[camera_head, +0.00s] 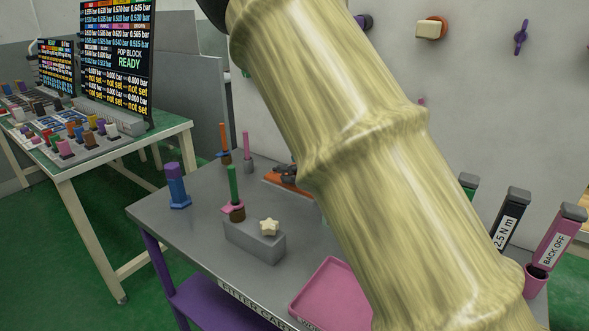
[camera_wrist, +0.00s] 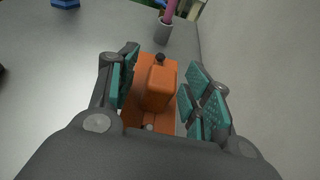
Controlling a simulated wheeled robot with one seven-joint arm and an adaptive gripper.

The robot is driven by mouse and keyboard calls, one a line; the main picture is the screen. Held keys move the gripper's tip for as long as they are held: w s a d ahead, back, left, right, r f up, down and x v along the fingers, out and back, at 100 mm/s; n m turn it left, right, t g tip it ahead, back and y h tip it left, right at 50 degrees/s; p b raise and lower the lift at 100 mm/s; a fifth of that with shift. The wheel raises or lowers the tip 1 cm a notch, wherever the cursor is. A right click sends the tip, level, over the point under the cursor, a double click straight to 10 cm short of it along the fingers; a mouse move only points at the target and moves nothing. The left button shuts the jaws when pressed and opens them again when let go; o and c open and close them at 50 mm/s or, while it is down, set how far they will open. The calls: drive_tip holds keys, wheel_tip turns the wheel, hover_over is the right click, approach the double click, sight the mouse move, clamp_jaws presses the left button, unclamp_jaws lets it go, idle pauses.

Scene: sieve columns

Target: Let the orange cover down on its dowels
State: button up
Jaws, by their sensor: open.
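The orange cover (camera_wrist: 160,88) is in the middle of the wrist view, a raised block on a flat orange plate. A dark round knob (camera_wrist: 160,58) stands at its far end and a small pale stud (camera_wrist: 148,127) shows at its near end. I cannot tell whether these are dowels, or how the cover seats. My gripper (camera_wrist: 166,90) is open, with its teal pads on either side of the block and gaps visible. In the head view the orange cover (camera_head: 290,186) lies low on the grey bench, partly hidden by my arm and by my dark gripper (camera_head: 287,170).
A grey block (camera_head: 254,240) bears a green rod and a cream star knob (camera_head: 269,227). A pink tray (camera_head: 325,295) is at the front. Orange and pink rods stand behind; a wall rises close beyond.

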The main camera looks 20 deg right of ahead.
wheel_tip(320, 180, up, 4)
drive_tip(key=p, duration=0.3)
drive_tip(key=shift+r+p, duration=0.2)
drive_tip(key=shift+p, duration=1.2)
